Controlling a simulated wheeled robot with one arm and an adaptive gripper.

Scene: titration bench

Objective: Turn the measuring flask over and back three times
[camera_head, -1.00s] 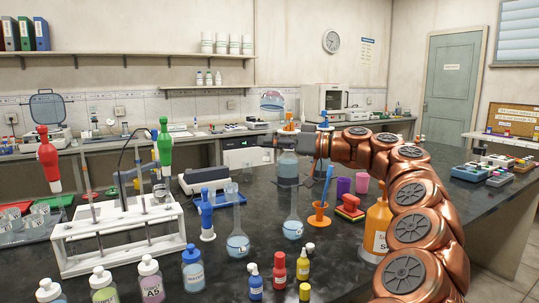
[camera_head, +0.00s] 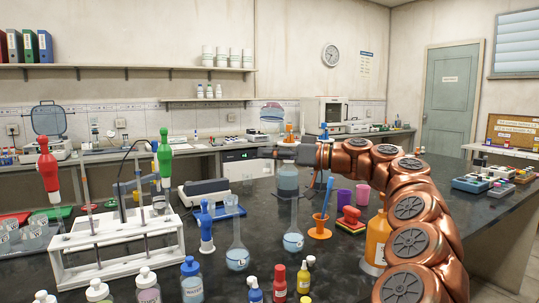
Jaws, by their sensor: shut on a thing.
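My gripper (camera_head: 276,153) is at mid-picture, reaching in from the right, with its dark fingers pointing left above the bench. It is shut on the measuring flask. A rounded glass bulb (camera_head: 272,112) with pale blue liquid shows straight above the fingertips, so the flask looks upside down. Its neck is too thin and too covered by the fingers to make out clearly. Two similar flasks with blue liquid stand upright on the bench, one at left (camera_head: 237,257) and one at right (camera_head: 293,241).
A clear vessel with blue-grey liquid (camera_head: 287,181) is just below my fingers. The white tube rack (camera_head: 118,262) stands at left. An orange holder with a blue brush (camera_head: 320,232) and an orange bottle (camera_head: 377,240) are at right. Small bottles line the front.

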